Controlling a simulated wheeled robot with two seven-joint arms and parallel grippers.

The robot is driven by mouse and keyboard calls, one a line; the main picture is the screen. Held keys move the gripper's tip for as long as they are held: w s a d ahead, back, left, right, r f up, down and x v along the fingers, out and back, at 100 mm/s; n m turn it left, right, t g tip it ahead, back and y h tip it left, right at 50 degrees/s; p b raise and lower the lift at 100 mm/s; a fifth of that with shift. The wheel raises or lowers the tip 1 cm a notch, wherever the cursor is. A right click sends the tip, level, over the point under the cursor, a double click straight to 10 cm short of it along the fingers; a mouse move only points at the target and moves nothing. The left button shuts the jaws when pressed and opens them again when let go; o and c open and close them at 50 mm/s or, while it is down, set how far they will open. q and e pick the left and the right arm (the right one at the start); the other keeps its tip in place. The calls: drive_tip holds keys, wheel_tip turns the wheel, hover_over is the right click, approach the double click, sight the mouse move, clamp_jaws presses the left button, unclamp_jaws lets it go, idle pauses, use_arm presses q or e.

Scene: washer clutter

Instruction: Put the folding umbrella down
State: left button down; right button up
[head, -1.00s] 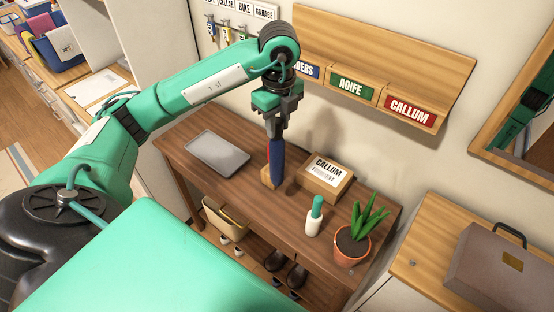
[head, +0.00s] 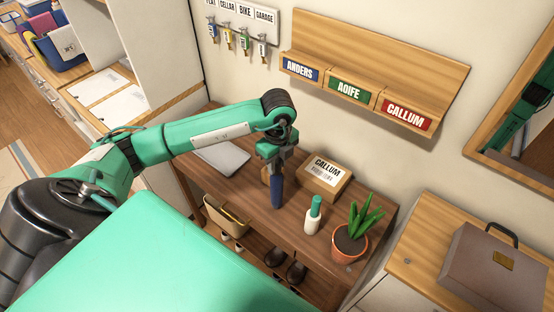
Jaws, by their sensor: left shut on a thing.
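The folding umbrella (head: 276,191) is dark blue and hangs upright below my left gripper (head: 274,162). The left gripper is shut on its upper part. The umbrella's lower end is at or just above the brown wooden table (head: 285,234); I cannot tell whether it touches. It is in front of the cardboard parcel labelled CALLUM (head: 325,177). My right gripper is not in view.
A grey tray (head: 224,158) lies at the table's left, partly behind my arm. A white bottle with a green cap (head: 313,216) and a potted plant (head: 349,240) stand to the right. A shelf with name plates (head: 349,90) is on the wall above.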

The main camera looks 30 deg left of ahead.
use_arm(q)
drive_tip(key=shift+f, duration=0.15)
drive_tip(key=c, duration=1.1)
unclamp_jaws()
drive_tip(key=shift+r, duration=0.25)
drive_tip(key=shift+r+b, duration=0.3)
wheel_tip(320, 180, up, 10)
drive_tip(key=b, duration=0.3)
drive_tip(key=shift+d+f, duration=0.15)
drive_tip(key=shift+r, duration=0.8)
drive_tip(key=shift+s, duration=0.1)
